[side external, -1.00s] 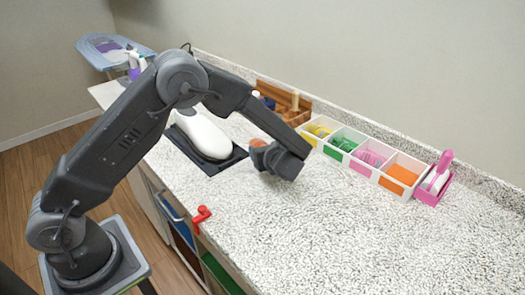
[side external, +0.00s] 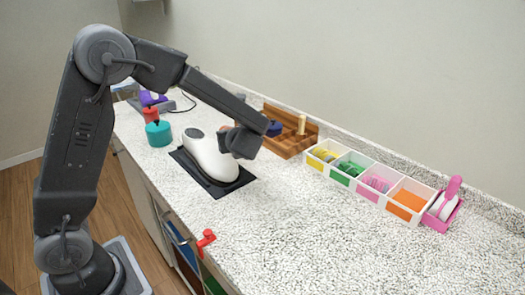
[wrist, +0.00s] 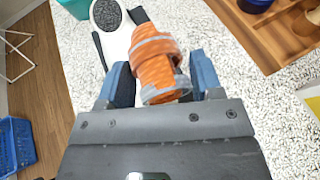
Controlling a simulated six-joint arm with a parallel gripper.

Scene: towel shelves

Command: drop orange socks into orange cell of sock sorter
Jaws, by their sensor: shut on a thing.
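My gripper (wrist: 163,82) is shut on an orange sock bundle (wrist: 157,62) with grey bands, which sits between its two blue fingers in the wrist view. In the side view my gripper (side external: 228,141) hangs above the white iron-like object, and the socks are mostly hidden behind it. The white sock sorter (side external: 362,192) stands at the back right of the counter, apart from my gripper. Its cells, left to right, are yellow, green, pink and orange. The orange cell (side external: 411,199) looks empty. The other three hold socks of their colours.
The white iron-like object (side external: 211,158) lies on a dark mat (side external: 232,186). A wooden tray (side external: 283,142) stands behind it, a teal container (side external: 159,134) to the left. A pink holder (side external: 442,212) adjoins the sorter. The front right counter is clear.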

